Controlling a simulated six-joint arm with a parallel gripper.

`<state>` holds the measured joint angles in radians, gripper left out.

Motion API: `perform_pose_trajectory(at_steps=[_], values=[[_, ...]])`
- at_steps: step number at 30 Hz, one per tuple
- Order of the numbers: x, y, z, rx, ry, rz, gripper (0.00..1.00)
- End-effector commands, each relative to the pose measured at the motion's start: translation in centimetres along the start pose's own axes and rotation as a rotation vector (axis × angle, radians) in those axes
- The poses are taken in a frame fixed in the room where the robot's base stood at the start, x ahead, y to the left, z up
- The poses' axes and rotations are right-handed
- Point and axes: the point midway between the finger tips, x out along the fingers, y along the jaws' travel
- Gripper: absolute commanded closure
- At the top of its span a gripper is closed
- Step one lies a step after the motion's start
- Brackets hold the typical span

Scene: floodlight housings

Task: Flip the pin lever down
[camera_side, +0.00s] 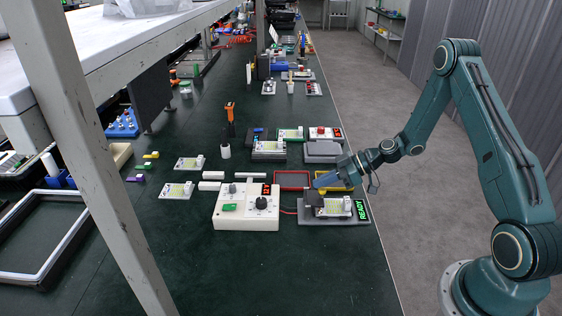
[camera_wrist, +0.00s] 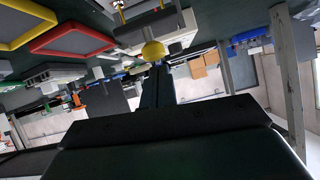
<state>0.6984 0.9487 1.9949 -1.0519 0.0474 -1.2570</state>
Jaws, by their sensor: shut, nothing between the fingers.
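The pin lever shows by its yellow ball knob (camera_wrist: 153,50) in the wrist view, with a grey metal bar beyond it. In the side view the small yellow knob (camera_side: 323,191) is at the grey fixture (camera_side: 349,219), which carries a housing and a green READY display. My gripper (camera_side: 320,182) is shut and empty, reaching in from the right just above the fixture. In the wrist view the closed fingertips (camera_wrist: 156,68) lie right at the yellow knob; I cannot tell whether they touch it. The lever's arm is mostly hidden.
A white control box (camera_side: 247,212) with a black dial stands left of the fixture. A red-rimmed tray (camera_side: 277,181) and a yellow-rimmed tray (camera_side: 345,188) lie behind it. White housings (camera_side: 176,190) sit farther left. The green bench top in front is clear.

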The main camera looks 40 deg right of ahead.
Motion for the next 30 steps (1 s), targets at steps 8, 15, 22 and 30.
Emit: perform_pose_trajectory(at_steps=[8,15,22,30], values=[[-0.4,0.0,-0.4,-0.001,0.001,0.001,1.0],[-1.7,0.1,-2.0,-0.003,0.001,0.002,1.0],[-4.2,0.2,-2.2,0.004,0.0,0.003,1.0],[-7.8,0.4,-0.3,0.002,0.0,0.004,1.0]])
